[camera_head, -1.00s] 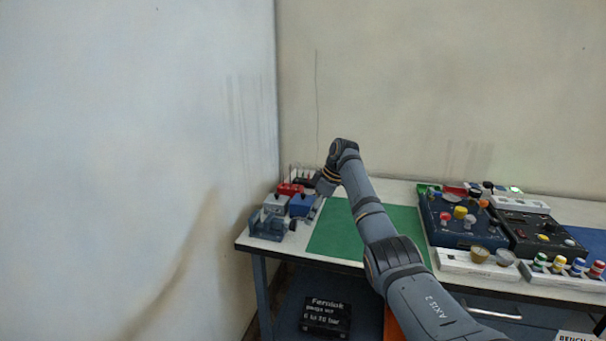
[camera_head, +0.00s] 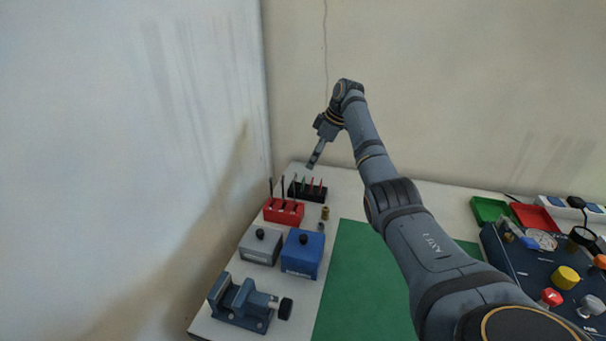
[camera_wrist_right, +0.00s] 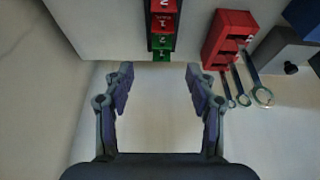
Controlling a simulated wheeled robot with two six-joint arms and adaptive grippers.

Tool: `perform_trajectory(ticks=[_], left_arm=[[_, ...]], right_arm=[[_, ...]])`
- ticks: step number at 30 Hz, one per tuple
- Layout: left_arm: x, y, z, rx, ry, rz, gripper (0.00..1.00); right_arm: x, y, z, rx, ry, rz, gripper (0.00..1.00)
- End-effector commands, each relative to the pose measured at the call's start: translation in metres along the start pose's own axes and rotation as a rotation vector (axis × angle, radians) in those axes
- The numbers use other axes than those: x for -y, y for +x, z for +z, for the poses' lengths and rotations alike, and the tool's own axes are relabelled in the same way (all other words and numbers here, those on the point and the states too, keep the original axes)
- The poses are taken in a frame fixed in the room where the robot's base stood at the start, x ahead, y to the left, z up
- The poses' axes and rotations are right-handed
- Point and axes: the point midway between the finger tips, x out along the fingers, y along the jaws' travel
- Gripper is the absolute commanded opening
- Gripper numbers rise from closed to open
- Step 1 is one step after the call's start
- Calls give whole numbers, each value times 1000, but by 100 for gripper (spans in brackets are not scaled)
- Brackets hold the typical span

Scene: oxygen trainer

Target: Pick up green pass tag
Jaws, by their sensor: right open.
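In the head view a black rack (camera_head: 307,192) at the table's back left corner holds upright tags, green (camera_head: 303,184) and red ones. In the right wrist view the rack's row shows red tags (camera_wrist_right: 163,14) numbered 2 and 1, then green tags (camera_wrist_right: 162,42) numbered 2 and 1 at the near end. My right gripper (camera_wrist_right: 160,84) is open and empty, with the green end of the row ahead between its fingers. In the head view my right gripper (camera_head: 314,161) hangs above and behind the rack, apart from it. My left gripper is not in view.
A red holder (camera_head: 284,212) with tools stands beside the rack. Grey (camera_head: 260,247) and blue (camera_head: 302,254) boxes and a vise (camera_head: 242,303) stand nearer. A green mat (camera_head: 350,270) lies to the right. Walls rise close at the left and back.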

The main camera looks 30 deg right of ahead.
Motion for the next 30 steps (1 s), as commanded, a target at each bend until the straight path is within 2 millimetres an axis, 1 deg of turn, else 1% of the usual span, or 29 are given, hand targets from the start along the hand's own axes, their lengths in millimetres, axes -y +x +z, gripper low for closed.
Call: perform_trajectory(ticks=[1, 3, 5, 6, 9, 12, 17, 19, 23, 25, 27, 30], left_arm=[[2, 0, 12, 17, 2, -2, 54], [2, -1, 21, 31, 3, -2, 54], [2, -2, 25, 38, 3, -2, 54], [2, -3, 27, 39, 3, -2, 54], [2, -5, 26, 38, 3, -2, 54], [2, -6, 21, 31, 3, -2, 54], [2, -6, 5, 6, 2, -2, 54], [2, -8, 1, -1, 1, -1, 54], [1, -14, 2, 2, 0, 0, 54], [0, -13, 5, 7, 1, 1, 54], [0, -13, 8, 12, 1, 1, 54], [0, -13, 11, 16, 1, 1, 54]], right_arm=[[0, 0, 0, 0, 0, 0, 57], [0, 4, 0, 1, 1, -1, 57], [0, 11, 0, 1, 1, -2, 57], [1, 19, 0, 2, 1, -4, 57], [1, 37, 0, 1, 1, -3, 57], [0, 48, 0, 1, 0, -1, 57], [0, 54, 1, 1, 0, 0, 57], [0, 59, 1, 2, 1, -2, 57], [1, 81, 1, 2, 2, -4, 57], [0, 94, 1, 0, 1, -3, 57], [1, 101, 1, 1, 1, -2, 57], [0, 105, 2, 1, 1, 0, 57]])
